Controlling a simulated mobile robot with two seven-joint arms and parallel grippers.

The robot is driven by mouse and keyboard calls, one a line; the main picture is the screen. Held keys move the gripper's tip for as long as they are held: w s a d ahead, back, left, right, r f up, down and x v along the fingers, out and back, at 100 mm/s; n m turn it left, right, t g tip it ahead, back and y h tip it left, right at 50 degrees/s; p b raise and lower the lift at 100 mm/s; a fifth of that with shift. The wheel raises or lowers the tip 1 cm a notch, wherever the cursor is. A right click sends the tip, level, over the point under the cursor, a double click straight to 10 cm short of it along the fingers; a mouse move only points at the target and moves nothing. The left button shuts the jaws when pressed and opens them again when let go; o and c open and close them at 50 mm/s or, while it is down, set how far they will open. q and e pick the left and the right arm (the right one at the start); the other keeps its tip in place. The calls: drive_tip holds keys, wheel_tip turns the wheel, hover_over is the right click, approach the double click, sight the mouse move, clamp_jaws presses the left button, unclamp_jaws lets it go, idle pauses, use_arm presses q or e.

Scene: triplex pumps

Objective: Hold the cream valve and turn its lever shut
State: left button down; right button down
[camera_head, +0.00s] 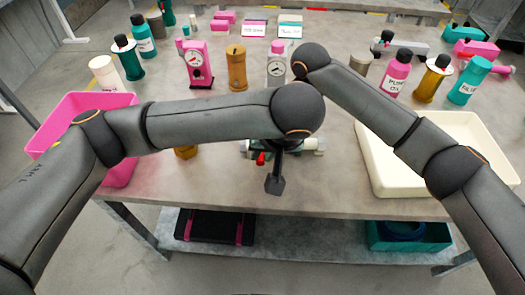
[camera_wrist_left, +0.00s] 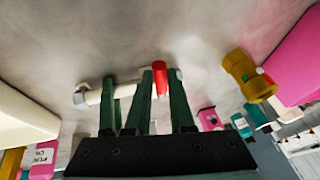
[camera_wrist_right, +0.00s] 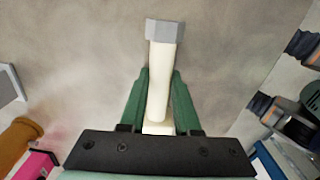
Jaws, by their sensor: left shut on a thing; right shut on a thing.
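The cream valve (camera_wrist_left: 95,96) lies over the table near its front edge, with a grey end and a red lever (camera_wrist_left: 159,78). In the head view my arms hide most of it, and the red lever (camera_head: 260,158) shows low at the middle. My left gripper (camera_wrist_left: 160,72) has its fingers close on both sides of the red lever and is shut on it. My right gripper (camera_wrist_right: 160,72) is shut around the cream body (camera_wrist_right: 163,75), whose grey end points away from the fingers. The lever is out of sight in the right wrist view.
A pink bin (camera_head: 60,110) stands at the left and a cream tray (camera_head: 385,180) at the right of the table (camera_head: 200,195). Bottles, a pink gauge unit (camera_head: 195,62) and a mustard fitting (camera_head: 236,68) stand behind my arms. A mustard part (camera_head: 185,153) is near the bin.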

use_arm(q)
drive_tip(key=c, duration=0.8)
unclamp_jaws()
use_arm(e)
drive_tip(key=shift+r, duration=0.1)
use_arm(q)
drive_tip(key=shift+o, duration=0.2)
drive_tip(key=v, duration=1.2)
use_arm(e)
drive_tip(key=c, duration=0.5)
unclamp_jaws()
drive_tip(key=shift+c, duration=0.2)
